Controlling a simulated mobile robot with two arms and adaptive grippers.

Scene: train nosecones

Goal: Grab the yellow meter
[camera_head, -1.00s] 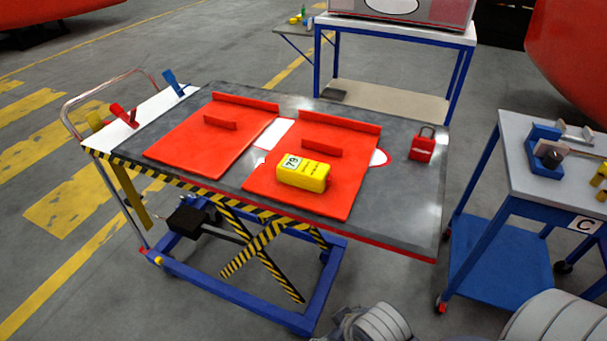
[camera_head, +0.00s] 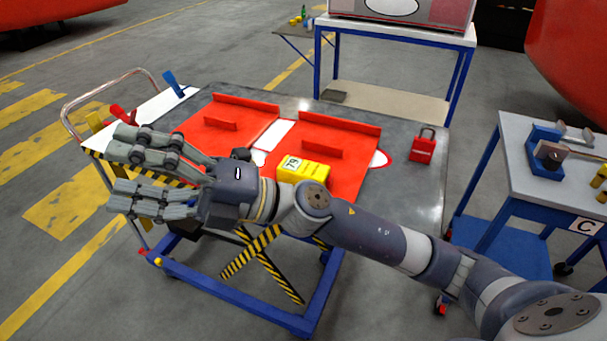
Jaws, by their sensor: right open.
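The yellow meter (camera_head: 307,172), with a white label reading 79, lies on the right red panel (camera_head: 345,139) on top of the lift cart. My right arm comes in from the lower right and crosses in front of the cart, hiding the meter's lower part. My right gripper (camera_head: 118,178) is open and empty. It points left, over the cart's front left edge, to the left of the meter and apart from it. My left gripper is not in view.
A red padlock (camera_head: 422,148) stands on the cart's grey top (camera_head: 405,185) at the right. Red and blue clips sit at the cart's left end. A blue-framed workbench (camera_head: 556,190) marked C stands at the right. Another table (camera_head: 395,32) stands behind.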

